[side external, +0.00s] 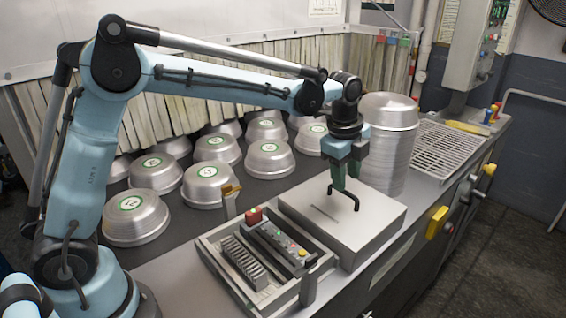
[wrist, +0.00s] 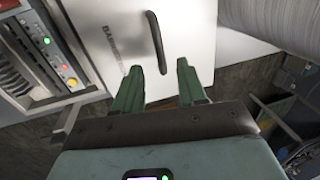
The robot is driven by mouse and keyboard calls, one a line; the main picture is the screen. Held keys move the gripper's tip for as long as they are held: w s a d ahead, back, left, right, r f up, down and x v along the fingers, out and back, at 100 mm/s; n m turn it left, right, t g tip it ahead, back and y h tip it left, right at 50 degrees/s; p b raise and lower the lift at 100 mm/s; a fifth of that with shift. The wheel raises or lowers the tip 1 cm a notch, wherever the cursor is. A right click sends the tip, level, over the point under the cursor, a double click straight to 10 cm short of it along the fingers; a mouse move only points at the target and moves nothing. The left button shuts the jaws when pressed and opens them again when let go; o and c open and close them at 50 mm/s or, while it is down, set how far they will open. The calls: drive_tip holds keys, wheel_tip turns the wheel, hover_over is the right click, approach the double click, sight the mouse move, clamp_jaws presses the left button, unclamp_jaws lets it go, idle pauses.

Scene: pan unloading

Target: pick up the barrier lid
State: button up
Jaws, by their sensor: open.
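The barrier lid (side external: 365,222) is a flat pale-grey square top on a box at the right of the bench. Its dark handle (side external: 343,197) stands up from the middle. In the wrist view the lid (wrist: 190,25) fills the top centre, with partly legible lettering beside the handle (wrist: 155,42). My gripper (side external: 346,186) is right above the handle, with its green fingers pointing down. In the wrist view my gripper (wrist: 159,70) is open and the handle's near end lies between the fingertips. I cannot tell whether the fingers touch it.
A tall stack of metal pans (side external: 387,150) stands close behind the lid. A control tray (side external: 268,262) with buttons and a red knob sits at its left. Several domed pans with green labels (side external: 203,186) fill the bench behind. A wire rack (side external: 446,148) lies at the right.

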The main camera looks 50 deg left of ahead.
sight(342, 207)
drive_tip(key=f, duration=0.3)
drive_tip(key=w+f, duration=0.1)
drive_tip(key=shift+a+f, duration=0.3)
drive_tip(key=shift+f, duration=0.1)
drive_tip(key=shift+c, duration=0.5)
clamp_jaws()
